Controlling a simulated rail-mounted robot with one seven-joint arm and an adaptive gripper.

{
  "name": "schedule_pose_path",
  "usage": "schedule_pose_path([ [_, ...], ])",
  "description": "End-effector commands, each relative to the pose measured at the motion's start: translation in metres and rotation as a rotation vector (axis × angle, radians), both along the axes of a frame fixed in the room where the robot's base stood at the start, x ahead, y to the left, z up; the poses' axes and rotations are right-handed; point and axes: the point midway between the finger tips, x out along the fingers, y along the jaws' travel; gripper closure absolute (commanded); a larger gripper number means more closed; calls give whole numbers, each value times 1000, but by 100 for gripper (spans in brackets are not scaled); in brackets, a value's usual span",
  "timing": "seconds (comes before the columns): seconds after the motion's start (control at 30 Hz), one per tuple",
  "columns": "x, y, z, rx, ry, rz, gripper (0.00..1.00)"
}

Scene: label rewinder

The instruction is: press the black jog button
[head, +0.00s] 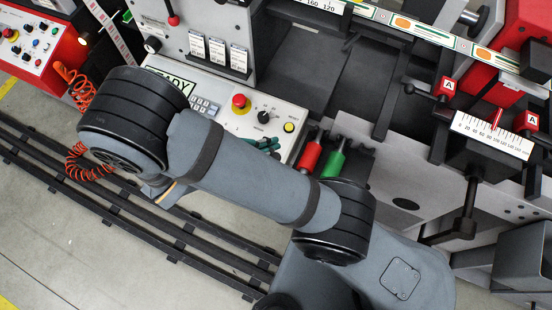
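The grey control panel (285,108) of the label rewinder lies behind my arm. It carries a display partly reading "ADY", a keypad (204,106), a red mushroom button (240,101), a small black control (264,116) that looks like a selector knob, and a yellow button (289,127). I cannot pick out the black jog button for certain; the panel's front part is hidden by my arm. Small dark green shapes (266,144) show at the panel's front edge, too unclear to name. My gripper is not visible, so its opening and distance from the panel cannot be seen.
Red (309,156) and green (335,158) handles stick out right of the panel. A red control box (38,45) with several buttons and coiled orange cables (80,90) is at the left. A ruled scale (493,135) is at the right. Floor is open at lower left beyond the rails.

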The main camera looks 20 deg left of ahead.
Motion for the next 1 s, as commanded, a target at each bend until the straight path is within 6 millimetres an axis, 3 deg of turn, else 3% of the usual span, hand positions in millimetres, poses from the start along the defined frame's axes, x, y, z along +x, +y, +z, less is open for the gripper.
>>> schedule_pose_path([
  [0.43, 1, 0, -12, -1, 0, 1, 100],
  [1.0, 11, 0, -82, 0, 0, 0, 100],
])
